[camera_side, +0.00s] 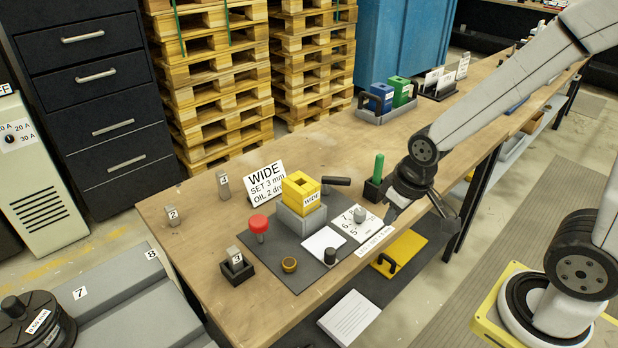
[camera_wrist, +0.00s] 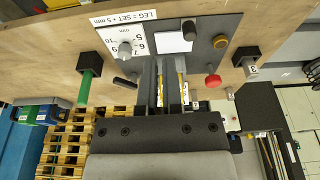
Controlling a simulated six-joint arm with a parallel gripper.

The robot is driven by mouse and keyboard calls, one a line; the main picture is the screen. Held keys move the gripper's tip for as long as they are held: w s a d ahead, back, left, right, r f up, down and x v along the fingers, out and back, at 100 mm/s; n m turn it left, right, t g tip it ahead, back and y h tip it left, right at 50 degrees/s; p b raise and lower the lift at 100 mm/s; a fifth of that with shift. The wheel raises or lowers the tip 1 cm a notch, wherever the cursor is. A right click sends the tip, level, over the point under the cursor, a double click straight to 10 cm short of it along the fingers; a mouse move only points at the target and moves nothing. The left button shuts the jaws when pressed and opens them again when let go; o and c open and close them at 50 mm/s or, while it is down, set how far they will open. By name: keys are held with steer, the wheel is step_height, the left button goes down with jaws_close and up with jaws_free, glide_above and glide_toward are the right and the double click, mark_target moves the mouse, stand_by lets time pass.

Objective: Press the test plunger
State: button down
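No label in either view names the test plunger. A red mushroom-headed knob (camera_side: 258,224) stands on a short stem at the left of the grey work plate; it also shows in the wrist view (camera_wrist: 213,81). A short black knob (camera_side: 330,257) stands at the plate's front edge beside a white pad. My gripper (camera_side: 392,212) is above the bench's front edge, right of the plate, clear of both knobs. In the wrist view its dark fingers (camera_wrist: 160,85) point toward the plate with yellow strips showing beside them. Their opening is unclear, and I see no object held.
A yellow WIDE block (camera_side: 301,190) sits in a grey holder behind the pad. A numbered dial (camera_side: 359,215), a green-handled tool (camera_side: 378,167) and a brass cup (camera_side: 289,265) are nearby. Numbered metal posts stand at left. Bare wood (camera_side: 190,245) lies left of the plate.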

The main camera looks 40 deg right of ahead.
steer(key=w+a+r+n+g, duration=0.1)
steer(key=w+a+r+n, duration=0.1)
steer(key=w+n, duration=0.35)
steer(key=w+a+r+n, duration=0.1)
steer(key=w+a+n, duration=0.2)
steer(key=w, duration=0.6)
step_height(320, 180, up, 2)
steer(key=n+g, duration=0.2)
steer(key=n, duration=0.7)
glide_above(259, 220)
steer(key=shift+f, duration=0.15)
step_height(259, 220, down, 14)
steer(key=shift+r, duration=0.1)
